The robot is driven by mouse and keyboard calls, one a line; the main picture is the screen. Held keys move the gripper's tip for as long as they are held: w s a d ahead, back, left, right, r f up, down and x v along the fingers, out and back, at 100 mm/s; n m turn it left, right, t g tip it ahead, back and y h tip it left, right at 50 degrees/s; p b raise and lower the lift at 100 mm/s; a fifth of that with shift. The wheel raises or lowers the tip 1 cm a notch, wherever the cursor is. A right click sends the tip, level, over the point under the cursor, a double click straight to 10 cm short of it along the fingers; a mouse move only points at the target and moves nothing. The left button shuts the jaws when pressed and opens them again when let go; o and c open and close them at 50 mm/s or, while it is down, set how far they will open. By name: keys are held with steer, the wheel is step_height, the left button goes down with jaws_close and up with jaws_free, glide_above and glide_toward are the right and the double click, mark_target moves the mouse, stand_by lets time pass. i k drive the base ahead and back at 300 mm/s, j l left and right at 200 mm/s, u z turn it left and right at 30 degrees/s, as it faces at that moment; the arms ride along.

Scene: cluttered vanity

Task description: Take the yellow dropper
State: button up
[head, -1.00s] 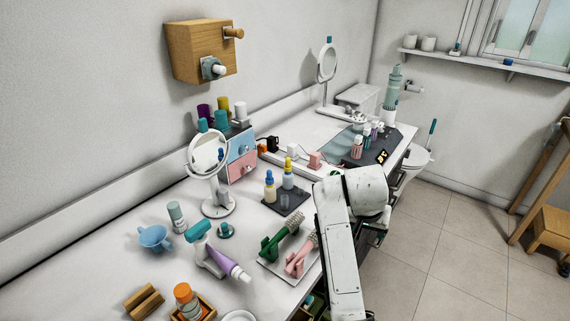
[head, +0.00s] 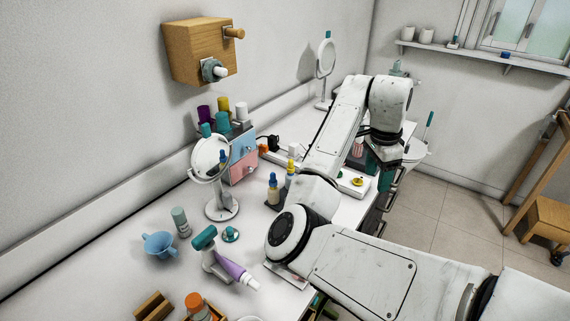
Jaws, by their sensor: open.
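The yellow-topped dropper bottle (head: 290,168) stands on the vanity, just left of my arm, which hides part of it. A dropper bottle with a blue top (head: 273,188) stands close to its left and front. My gripper (head: 380,160) hangs below my wrist at the far right side of the vanity, right of and beyond the droppers. It is open, and its fingertips are hard to make out. It is apart from the yellow dropper.
A round mirror (head: 210,157) stands left of the droppers, before a small drawer unit (head: 243,168) with bottles on top. My arm covers the hairbrush area and much of the back mat.

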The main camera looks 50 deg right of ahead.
mark_target(290, 169)
steer(key=i, duration=0.85)
